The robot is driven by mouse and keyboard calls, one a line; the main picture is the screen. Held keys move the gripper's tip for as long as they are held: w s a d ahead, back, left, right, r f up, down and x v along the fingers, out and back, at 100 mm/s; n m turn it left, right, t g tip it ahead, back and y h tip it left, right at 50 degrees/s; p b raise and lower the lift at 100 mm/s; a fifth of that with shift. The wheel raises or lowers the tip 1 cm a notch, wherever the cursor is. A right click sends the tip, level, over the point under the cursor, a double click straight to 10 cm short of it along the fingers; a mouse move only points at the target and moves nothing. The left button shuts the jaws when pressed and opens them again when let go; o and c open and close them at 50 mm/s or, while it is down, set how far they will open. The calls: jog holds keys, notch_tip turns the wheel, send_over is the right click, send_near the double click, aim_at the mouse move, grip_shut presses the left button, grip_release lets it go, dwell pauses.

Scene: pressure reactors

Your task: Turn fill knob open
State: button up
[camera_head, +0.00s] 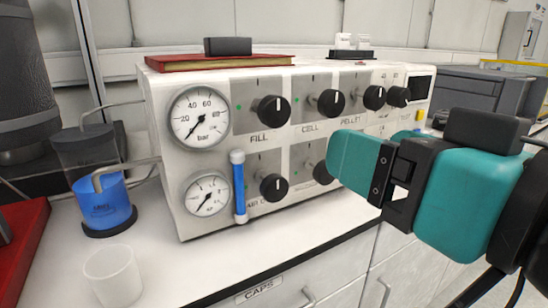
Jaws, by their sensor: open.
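The fill knob (272,109) is a round black knob in the upper row of the white reactor control panel, above the label FILL. Its white mark points about straight up, and a small green light shows left of it. My gripper (375,145), teal and black, reaches in from the right in front of the panel's right half. It is open and apart from the fill knob, to the right of it. Its jaws are seen from behind and partly hidden. It covers part of the lower knob row and the pellet area.
A cell knob (331,102) and a pellet knob (374,97) stand right of the fill knob. An air knob (273,187) is below it. Two gauges (199,116) and a blue tube (239,188) are on the left. A white cup (113,276) stands on the counter.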

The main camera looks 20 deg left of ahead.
jog(key=p, duration=0.9)
send_near(279, 110)
jog(key=p+x, duration=0.5)
jog(key=x, duration=0.5)
jog(key=shift+w+a+p, duration=0.2)
jog(key=shift+a+p, duration=0.05)
jog(key=shift+p, duration=0.15)
jog(key=shift+w+a+f, duration=0.15)
jog(key=shift+w+a, duration=0.1)
jog(key=shift+a, duration=0.1)
jog(key=shift+y, duration=0.3)
jog(key=c, duration=0.9)
